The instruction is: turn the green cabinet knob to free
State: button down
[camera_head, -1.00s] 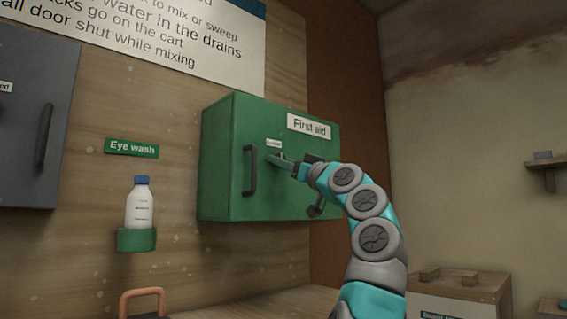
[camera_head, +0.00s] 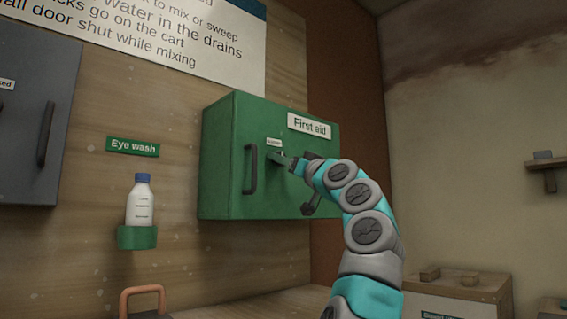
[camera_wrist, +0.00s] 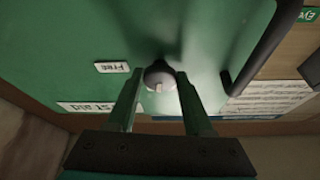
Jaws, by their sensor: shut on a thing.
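The green First aid cabinet (camera_head: 225,175) hangs on the wooden wall with its door shut. In the head view my gripper (camera_head: 281,158) reaches the door front from the right and hides the knob. A "Free" label (camera_wrist: 111,67) shows upside down beside the knob in the wrist view. A small label (camera_head: 274,142) above the gripper is too small to read.
A dark handle (camera_head: 251,169) stands out from the door, left of my gripper. An eye wash bottle (camera_head: 140,205) sits in a green holder on the wall. A grey cabinet (camera_head: 35,120) is at the far left. Open space lies right of the green cabinet.

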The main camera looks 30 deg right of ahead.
jog(key=shift+s+r+m, duration=0.15)
jog(key=shift+m, duration=0.45)
jog(key=shift+m+h, duration=0.3)
jog(key=shift+h, duration=0.1)
jog(key=shift+m+h, duration=0.4)
jog(key=shift+m, duration=0.3)
jog(key=shift+a+m+h+p, duration=0.1)
jog(key=shift+m+h+p, duration=0.3)
jog(key=shift+m, duration=0.3)
jog(key=shift+a+r+m+g+h+p, duration=0.1)
jog(key=shift+m+g+h+p, duration=0.9)
jog(key=shift+m, duration=1.5)
jog(key=shift+d+r+m+g+h+p, duration=0.2)
jog(key=shift+m+g+p, duration=0.45)
jog(key=shift+m+p, duration=1.35)
jog(key=shift+a+f+m+g+h+p, duration=0.15)
jog(key=shift+m+g+h+p, duration=0.65)
jog(key=shift+m, duration=2.2)
